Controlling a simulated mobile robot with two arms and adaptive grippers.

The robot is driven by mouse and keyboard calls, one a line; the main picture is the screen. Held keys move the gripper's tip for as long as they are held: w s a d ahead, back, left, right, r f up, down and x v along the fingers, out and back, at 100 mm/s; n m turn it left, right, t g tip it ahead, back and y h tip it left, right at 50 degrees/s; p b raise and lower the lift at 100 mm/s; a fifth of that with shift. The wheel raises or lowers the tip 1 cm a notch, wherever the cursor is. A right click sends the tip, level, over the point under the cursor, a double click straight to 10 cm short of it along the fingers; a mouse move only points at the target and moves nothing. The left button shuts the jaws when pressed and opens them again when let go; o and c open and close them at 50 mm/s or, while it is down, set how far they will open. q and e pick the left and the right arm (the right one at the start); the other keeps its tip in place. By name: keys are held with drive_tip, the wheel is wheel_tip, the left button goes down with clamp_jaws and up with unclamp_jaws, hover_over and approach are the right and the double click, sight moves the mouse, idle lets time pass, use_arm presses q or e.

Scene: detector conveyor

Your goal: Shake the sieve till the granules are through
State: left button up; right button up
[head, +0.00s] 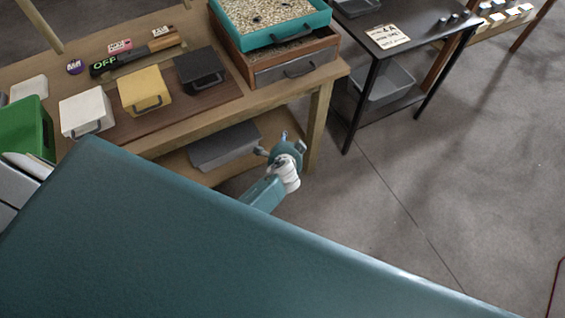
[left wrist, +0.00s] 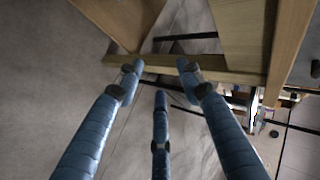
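The sieve (head: 289,38) is a teal-framed tray at the top of the head view, with pale granules (head: 262,16) and a few dark bits lying in it. It sits on a wooden box (head: 322,52) with a grey, handled front, at the right end of the wooden bench. My left gripper (head: 272,146) is below the bench's front edge, apart from the sieve. In the left wrist view its blue fingers (left wrist: 160,78) are spread with nothing between them. My right gripper is in neither view.
White (head: 86,111), yellow (head: 144,91) and black (head: 200,69) handled bins stand on the bench (head: 285,98). A grey bin (head: 222,147) is on the lower shelf near my gripper. A black table (head: 420,30) stands right; open floor (head: 430,150) lies in front.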

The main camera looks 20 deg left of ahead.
use_arm(q)
drive_tip(key=s+f+g, duration=0.1)
drive_tip(key=s+f, duration=0.3)
drive_tip(key=f, duration=0.2)
drive_tip(key=shift+s+d+n+h+b, duration=0.15)
drive_tip(key=shift+s+n+h+b, duration=0.1)
drive_tip(key=shift+n+h+b, duration=0.05)
drive_tip(key=shift+w, duration=0.15)
drive_tip(key=shift+c, duration=0.3)
